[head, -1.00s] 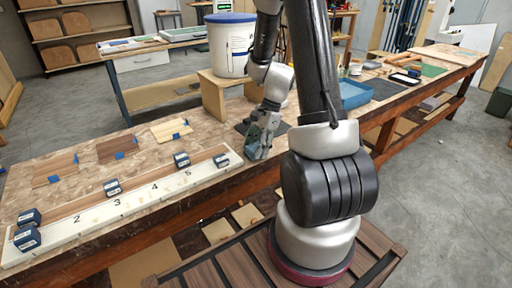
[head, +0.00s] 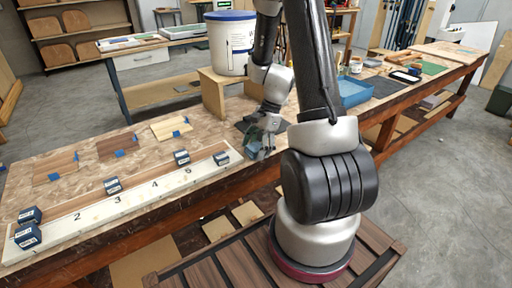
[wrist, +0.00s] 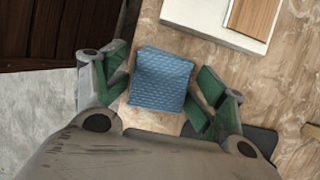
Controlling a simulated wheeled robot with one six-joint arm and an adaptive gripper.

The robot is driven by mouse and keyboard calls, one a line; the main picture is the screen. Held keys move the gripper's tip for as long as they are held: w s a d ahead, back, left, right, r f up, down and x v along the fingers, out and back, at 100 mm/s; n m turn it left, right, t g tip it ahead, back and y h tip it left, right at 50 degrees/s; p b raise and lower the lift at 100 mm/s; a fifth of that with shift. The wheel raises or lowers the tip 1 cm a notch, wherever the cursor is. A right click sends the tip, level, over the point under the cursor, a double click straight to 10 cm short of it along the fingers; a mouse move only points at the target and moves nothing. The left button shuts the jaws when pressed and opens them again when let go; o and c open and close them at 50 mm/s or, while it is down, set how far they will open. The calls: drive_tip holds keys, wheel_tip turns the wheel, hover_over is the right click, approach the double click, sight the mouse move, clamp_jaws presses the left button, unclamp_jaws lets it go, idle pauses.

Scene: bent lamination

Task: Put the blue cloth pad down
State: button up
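The blue cloth pad (wrist: 162,79), with a quilted weave, lies between my gripper's fingers in the wrist view. It appears to rest on the wood-chip bench top, near the front edge. In the head view the pad (head: 252,149) is small and partly hidden by my fingers. My gripper (wrist: 162,98) has its green-lined fingers spread on both sides of the pad, with gaps showing beside it. In the head view my gripper (head: 262,144) is low over the bench, pointing down.
A long white numbered board (head: 130,198) with several small dark blue boxes lies to the left. A dark mat (head: 243,126) lies behind the gripper. A wooden stand (head: 212,95) holds a white bucket (head: 228,48).

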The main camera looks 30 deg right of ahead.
drive_tip(key=shift+r, duration=0.1)
drive_tip(key=shift+w+r, duration=0.1)
drive_tip(key=shift+r, duration=0.3)
wheel_tip(320, 180, up, 15)
drive_tip(key=s+n+h, duration=0.1)
drive_tip(key=s+n, duration=0.2)
drive_tip(key=n, duration=0.1)
drive_tip(key=s+a+r+n+t+h, duration=0.3)
drive_tip(key=s+r+n+t, duration=0.1)
drive_tip(key=s+r+n, duration=0.7)
drive_tip(key=s+n, duration=0.2)
drive_tip(key=shift+s+a+r+n+t, duration=0.2)
drive_tip(key=shift+s+r+n+t, duration=0.1)
drive_tip(key=shift+s, duration=0.05)
drive_tip(key=shift+o, duration=0.4)
